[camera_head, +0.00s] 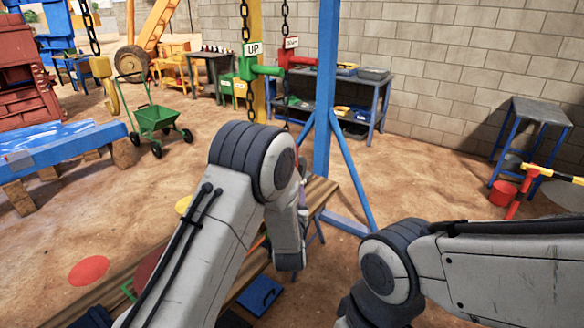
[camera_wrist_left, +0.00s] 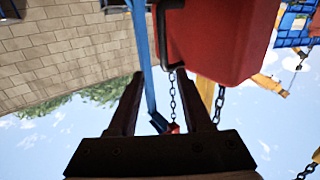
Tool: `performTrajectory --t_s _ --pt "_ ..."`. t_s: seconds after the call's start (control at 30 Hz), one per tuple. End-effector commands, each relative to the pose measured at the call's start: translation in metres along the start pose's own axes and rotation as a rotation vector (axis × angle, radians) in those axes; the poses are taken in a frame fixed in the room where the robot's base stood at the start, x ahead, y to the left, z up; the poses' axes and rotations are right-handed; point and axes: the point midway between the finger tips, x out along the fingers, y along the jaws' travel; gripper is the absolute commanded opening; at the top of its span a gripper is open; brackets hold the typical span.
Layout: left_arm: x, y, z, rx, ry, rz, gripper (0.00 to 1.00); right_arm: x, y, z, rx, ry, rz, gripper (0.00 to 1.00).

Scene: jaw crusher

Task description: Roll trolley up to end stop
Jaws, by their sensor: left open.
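My left gripper (camera_wrist_left: 163,95) shows two dark fingers standing apart, with nothing held between them. A large red body (camera_wrist_left: 220,40) with a dark loop-like edge lies just beyond the fingers in the left wrist view; I cannot tell whether it is the trolley or whether a finger touches it. A chain (camera_wrist_left: 183,115) hangs behind the finger gap. No end stop can be made out. In the head view my left arm bends in the middle and hides its gripper. My right arm enters from the right; its gripper is out of the picture.
A blue post (camera_head: 326,90) with braces stands ahead. Green UP (camera_head: 258,71) and red (camera_head: 295,61) pulls hang on chains beside it. A yellow hook (camera_head: 112,92) hangs left, near a green wheeled cart (camera_head: 155,120). A blue-legged table (camera_head: 540,112) stands right. Sandy floor lies between.

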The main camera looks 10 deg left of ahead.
Motion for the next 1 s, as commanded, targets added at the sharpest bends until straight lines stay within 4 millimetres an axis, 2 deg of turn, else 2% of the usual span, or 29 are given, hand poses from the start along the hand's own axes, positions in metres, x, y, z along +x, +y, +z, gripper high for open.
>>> performTrajectory --t_s 0.23,0.5,0.7,1.0 --pt "0.018 -0.006 -0.004 0.005 0.032 -0.018 0.5 -0.009 -0.001 0.0 0.0 0.0 0.0 1.0" --pt "0.066 -0.006 -0.006 0.005 0.03 -0.017 0.5 -0.027 -0.002 -0.001 0.001 0.0 0.0 1.0" --pt "0.093 -0.007 -0.006 0.005 0.03 -0.016 0.5 -0.035 -0.003 -0.002 0.002 0.0 0.0 1.0" --pt "0.106 -0.006 -0.005 0.006 0.029 -0.014 0.5 -0.038 -0.003 -0.002 0.002 0.0 0.0 1.0"
